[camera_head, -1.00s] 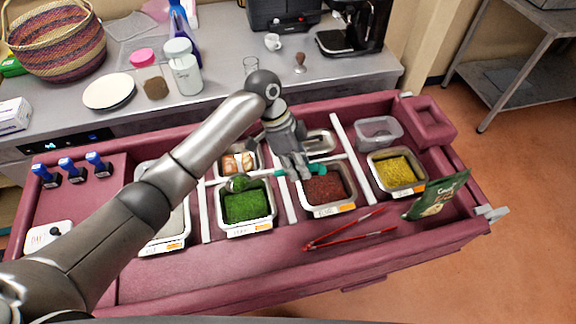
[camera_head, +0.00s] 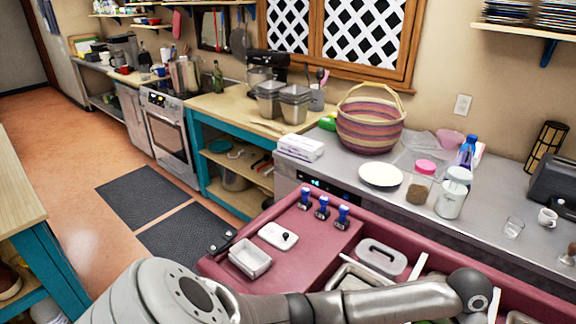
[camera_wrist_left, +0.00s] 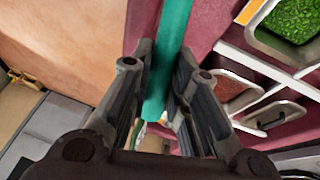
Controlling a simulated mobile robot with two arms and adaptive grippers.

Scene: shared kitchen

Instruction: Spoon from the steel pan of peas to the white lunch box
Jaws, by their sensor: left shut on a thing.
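My left gripper (camera_wrist_left: 165,95) is shut on the teal handle (camera_wrist_left: 172,50) of the spoon in the left wrist view. The spoon's bowl is out of frame, so its load cannot be seen. The steel pan of peas (camera_wrist_left: 290,20) shows at the upper right of that view, apart from the fingers. In the head view my left arm runs along the bottom to the right, and its gripper is out of frame. A small open white box (camera_head: 250,258), likely the lunch box, stands at the left end of the maroon counter and looks empty. My right gripper is not in view.
A white lidded dish (camera_head: 278,236) sits beside the box. Several blue-handled stamps (camera_head: 323,208) stand behind it. A steel lid with a handle (camera_head: 381,257) lies to the right. A striped basket (camera_head: 370,125) and white plate (camera_head: 380,175) are on the grey worktop behind.

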